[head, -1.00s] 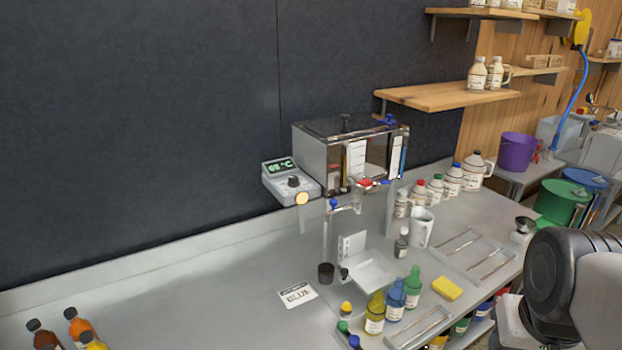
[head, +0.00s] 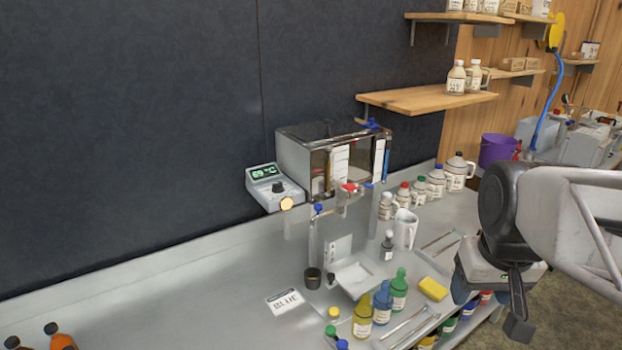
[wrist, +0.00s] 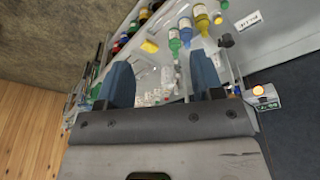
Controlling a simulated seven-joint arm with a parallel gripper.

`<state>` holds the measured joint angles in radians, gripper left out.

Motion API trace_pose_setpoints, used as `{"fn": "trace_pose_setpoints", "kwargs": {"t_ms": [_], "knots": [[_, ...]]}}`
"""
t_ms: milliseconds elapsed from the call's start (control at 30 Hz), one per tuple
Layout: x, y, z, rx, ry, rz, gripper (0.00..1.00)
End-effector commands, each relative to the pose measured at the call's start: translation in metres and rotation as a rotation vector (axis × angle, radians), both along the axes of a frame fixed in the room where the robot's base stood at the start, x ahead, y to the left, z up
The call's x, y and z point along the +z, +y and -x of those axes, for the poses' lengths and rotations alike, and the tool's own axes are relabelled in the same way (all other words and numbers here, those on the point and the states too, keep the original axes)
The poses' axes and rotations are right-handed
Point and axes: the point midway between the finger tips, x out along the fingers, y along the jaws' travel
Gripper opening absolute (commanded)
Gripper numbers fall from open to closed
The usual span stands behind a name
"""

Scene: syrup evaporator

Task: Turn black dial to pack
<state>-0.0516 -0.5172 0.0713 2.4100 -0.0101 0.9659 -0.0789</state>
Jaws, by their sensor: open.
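The black dial (head: 277,187) is a small dark knob on the sloped grey control box (head: 268,190), below a green-lit display (head: 263,172) that shows a temperature. The box is fixed at the left of the metal evaporator tank (head: 330,160). The box also shows at the right of the wrist view (wrist: 267,103), too small to read the dial's setting. My gripper (head: 517,315) hangs at the right of the head view, over the counter's front edge and well away from the dial. In the wrist view its two fingers (wrist: 161,85) are apart with nothing between them.
Below the tank stand a clear column, a white tray and a black cup (head: 312,278). Colored bottles (head: 382,303) and a yellow sponge (head: 433,289) line the counter's front. Jugs (head: 459,172) stand at the back right. The left counter is mostly clear.

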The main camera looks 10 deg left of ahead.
Motion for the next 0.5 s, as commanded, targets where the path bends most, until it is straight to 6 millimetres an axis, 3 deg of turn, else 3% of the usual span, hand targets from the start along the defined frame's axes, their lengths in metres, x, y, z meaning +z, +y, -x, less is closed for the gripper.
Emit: {"fn": "trace_pose_setpoints", "kwargs": {"t_ms": [500], "knots": [[0.043, 0.061, -0.127, 0.276, 0.039, 0.036, 0.61]]}}
